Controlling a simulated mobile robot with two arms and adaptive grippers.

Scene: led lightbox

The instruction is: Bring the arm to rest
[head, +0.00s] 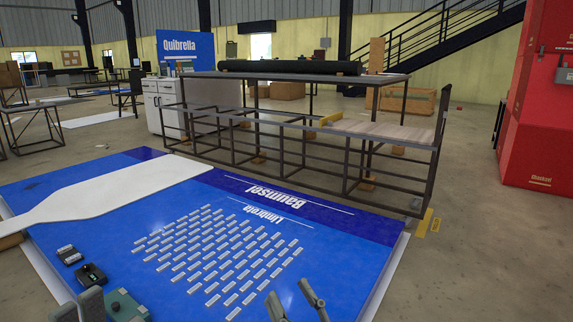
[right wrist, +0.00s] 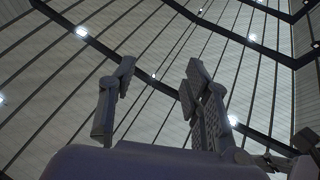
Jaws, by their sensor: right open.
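My right gripper (head: 290,296) shows at the bottom edge of the head view, right of centre, in front of the blue printed panel (head: 330,240). Its two fingers are apart and nothing is between them. In the right wrist view the open fingers (right wrist: 158,82) point up toward the roof, with only ceiling beyond them. The rest of the right arm is below the head view. Grey upright shapes at the bottom left of the head view may be part of my left gripper, but their jaws cannot be made out.
Rows of small white LED modules (head: 225,255) lie on the panel. A metal-frame table (head: 400,132) stands behind; a red cabinet (head: 540,110) is at right.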

